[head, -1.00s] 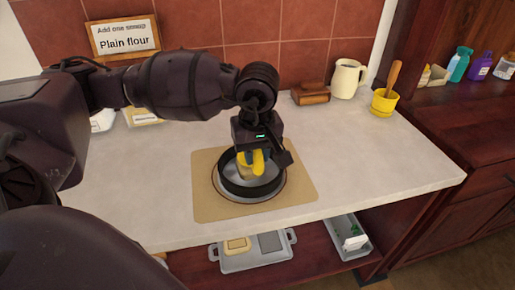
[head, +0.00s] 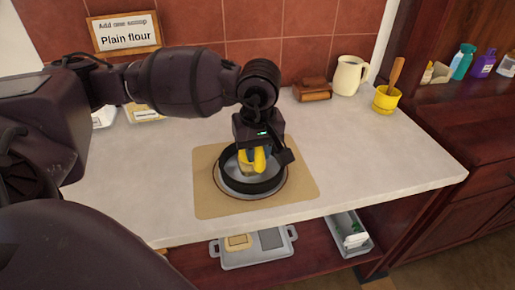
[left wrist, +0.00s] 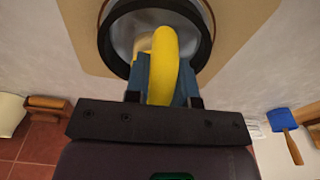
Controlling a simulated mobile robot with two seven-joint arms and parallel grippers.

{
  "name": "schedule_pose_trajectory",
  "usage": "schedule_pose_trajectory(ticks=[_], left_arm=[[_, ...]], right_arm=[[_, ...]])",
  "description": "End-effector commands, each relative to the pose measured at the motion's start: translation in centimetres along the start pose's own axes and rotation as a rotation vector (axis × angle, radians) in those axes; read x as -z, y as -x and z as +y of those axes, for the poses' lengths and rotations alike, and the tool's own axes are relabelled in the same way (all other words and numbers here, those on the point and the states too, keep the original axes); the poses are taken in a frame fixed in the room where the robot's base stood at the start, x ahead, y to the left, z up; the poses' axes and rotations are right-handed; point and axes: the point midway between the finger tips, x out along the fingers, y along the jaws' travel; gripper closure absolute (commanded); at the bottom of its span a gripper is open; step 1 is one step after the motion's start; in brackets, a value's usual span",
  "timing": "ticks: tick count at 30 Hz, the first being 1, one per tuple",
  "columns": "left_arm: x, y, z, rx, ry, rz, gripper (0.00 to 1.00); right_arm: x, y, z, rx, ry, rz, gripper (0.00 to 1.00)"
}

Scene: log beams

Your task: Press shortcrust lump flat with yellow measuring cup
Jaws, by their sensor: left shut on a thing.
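My left gripper (head: 255,157) is shut on the yellow measuring cup (head: 260,160), holding it inside the dark round ring of a pan (head: 223,183). In the left wrist view the yellow cup (left wrist: 164,62) shows between the blue fingertips of the left gripper (left wrist: 162,80), with its curved handle toward the camera. The pan stands on a tan board (head: 215,205) and its light grey floor shows in the left wrist view (left wrist: 122,35). A small pale tan patch beside the cup may be the shortcrust lump (left wrist: 143,44); the rest is hidden under the cup. My right gripper is out of view.
A cream jug (head: 349,76), a wooden block (head: 312,90) and a yellow pot (head: 385,99) with a wooden handle stand at the back right. A sign (head: 125,35) reads "Plain flour". Trays (head: 255,255) lie on the shelf below. The counter right of the board is clear.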

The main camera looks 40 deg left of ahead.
Motion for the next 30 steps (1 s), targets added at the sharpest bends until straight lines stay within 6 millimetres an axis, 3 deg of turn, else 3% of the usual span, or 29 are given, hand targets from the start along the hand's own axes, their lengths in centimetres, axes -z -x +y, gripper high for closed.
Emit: schedule_pose_trajectory(ticks=[30], left_arm=[[-0.08, -0.83, -0.01, 0.0, 0.0, -0.001, 1.0]], right_arm=[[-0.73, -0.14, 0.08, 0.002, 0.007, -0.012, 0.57]])
